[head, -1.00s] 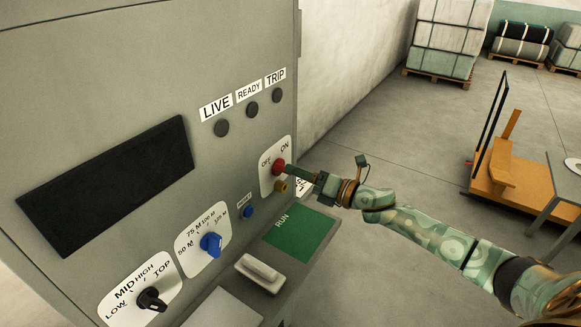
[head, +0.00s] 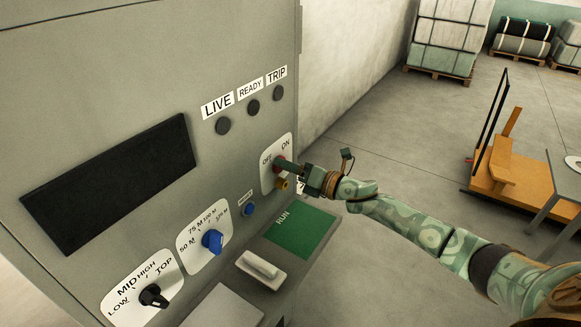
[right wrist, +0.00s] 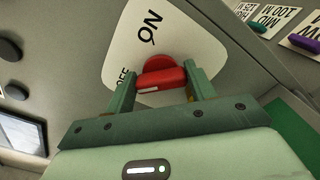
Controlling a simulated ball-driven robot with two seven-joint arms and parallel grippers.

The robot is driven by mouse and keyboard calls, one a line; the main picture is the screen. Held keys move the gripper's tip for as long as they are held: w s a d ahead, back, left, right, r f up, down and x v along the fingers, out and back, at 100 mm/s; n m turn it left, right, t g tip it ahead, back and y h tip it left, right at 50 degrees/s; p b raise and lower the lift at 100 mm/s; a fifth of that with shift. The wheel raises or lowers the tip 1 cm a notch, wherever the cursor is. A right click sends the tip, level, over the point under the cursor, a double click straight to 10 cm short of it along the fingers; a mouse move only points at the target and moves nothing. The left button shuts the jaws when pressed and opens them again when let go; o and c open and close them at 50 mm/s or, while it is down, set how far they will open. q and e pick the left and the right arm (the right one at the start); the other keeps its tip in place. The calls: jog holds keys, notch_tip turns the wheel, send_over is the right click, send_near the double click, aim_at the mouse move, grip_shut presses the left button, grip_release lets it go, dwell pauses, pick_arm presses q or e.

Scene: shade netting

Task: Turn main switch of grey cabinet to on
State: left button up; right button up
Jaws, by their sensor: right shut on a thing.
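The grey cabinet (head: 150,60) fills the left of the head view. Its red main switch (head: 279,161) sits on a white plate (head: 268,163) marked OFF and ON. In the right wrist view the red switch knob (right wrist: 161,79) lies between the two green fingers of my right gripper (right wrist: 161,90), which is shut on it. The ON label and its tick (right wrist: 150,27) show above the knob, and OFF is partly covered by a finger. In the head view my right gripper (head: 287,166) hides part of the knob. My left gripper is not in view.
Beside the switch are a brass-coloured part (head: 282,184), a blue button (head: 249,209), a blue dial (head: 212,240) and a black dial (head: 152,296). The LIVE, READY and TRIP lamps (head: 253,107) are dark. An orange cart (head: 510,178) stands at right on open floor.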

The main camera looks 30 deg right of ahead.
jog(key=shift+m, duration=0.3)
jog(key=shift+f+m+p, duration=0.2)
jog(key=shift+m+p, duration=1.55)
jog(key=shift+m, duration=2.55)
jog(key=shift+f+m+p, duration=0.2)
jog(key=shift+m+p, duration=1.55)
jog(key=shift+m, duration=2.55)
jog(key=o, duration=1)
